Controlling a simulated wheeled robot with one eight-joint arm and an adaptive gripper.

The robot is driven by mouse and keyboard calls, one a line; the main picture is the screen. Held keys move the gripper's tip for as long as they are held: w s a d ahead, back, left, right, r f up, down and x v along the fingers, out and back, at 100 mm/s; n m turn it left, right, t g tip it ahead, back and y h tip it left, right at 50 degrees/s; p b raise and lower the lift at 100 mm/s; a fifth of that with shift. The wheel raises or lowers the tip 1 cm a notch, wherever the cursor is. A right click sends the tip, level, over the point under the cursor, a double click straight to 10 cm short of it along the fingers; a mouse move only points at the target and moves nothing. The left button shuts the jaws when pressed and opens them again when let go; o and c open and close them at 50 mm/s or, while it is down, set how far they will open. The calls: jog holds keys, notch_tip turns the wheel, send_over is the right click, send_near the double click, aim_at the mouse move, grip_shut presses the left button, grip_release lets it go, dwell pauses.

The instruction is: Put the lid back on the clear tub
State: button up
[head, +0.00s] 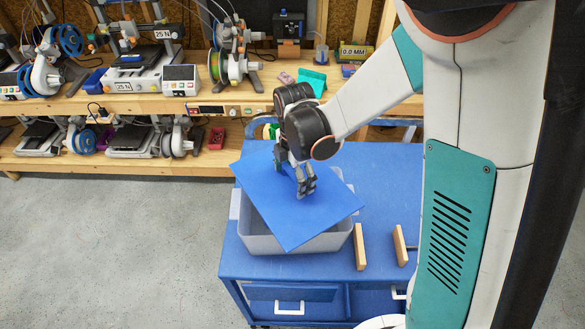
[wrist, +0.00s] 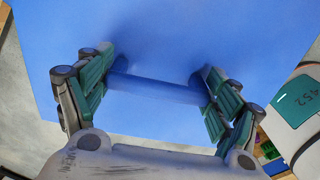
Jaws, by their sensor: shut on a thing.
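The lid (head: 295,222) is a flat blue panel over the clear tub (head: 263,243), turned so its corners stick out past the rim. The tub is pale grey and translucent and stands on the blue cart. Much of its opening is hidden under the lid. Whether the lid touches the rim I cannot tell. My gripper (head: 304,186) is above the lid and shut on its blue bar handle. In the wrist view the handle (wrist: 158,87) lies between both fingers of my gripper (wrist: 160,88), with the lid (wrist: 190,30) filling the background.
Two wooden blocks (head: 360,247) (head: 400,246) stand on the blue cart (head: 385,170) right of the tub. A wooden bench (head: 150,104) with several printers and spools is behind. Grey floor is clear at left.

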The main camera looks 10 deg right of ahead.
aim_at(295, 190)
jog(key=shift+f+b, duration=2.05)
jog(key=shift+f, duration=1)
jog(key=shift+d+b, duration=0.1)
jog(key=shift+b, duration=0.3)
jog(key=shift+f+b, duration=0.15)
jog(key=shift+b, duration=0.4)
dwell(0.7)
jog(key=o, duration=1.1)
jog(key=shift+r+p, duration=2.05)
jog(key=shift+r, duration=1.5)
